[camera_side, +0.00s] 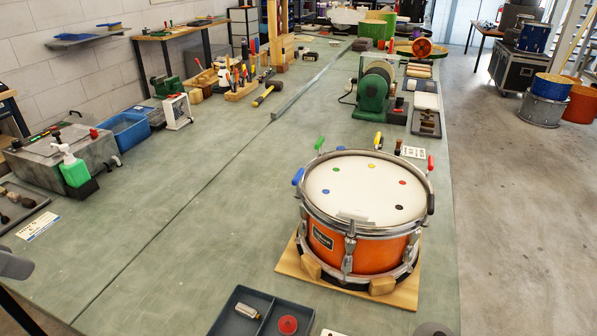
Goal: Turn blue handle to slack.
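The blue handle (298,177) stands at the left side of the drum's metal rim, tilted a little. The drum (330,243) has an orange shell and a white head (362,190) with several coloured dots, including a blue dot (326,191) near the blue handle. Other handles stand around the rim: green (320,143), yellow (377,140), and red (430,163), with dark ones at the right. How tight the blue handle is cannot be told.
The drum sits on a wooden board (290,264) with wooden blocks. A dark tray (225,319) holding a red round piece (288,325) lies in front. A green grinder (372,98) stands behind. The bench left of the drum is clear.

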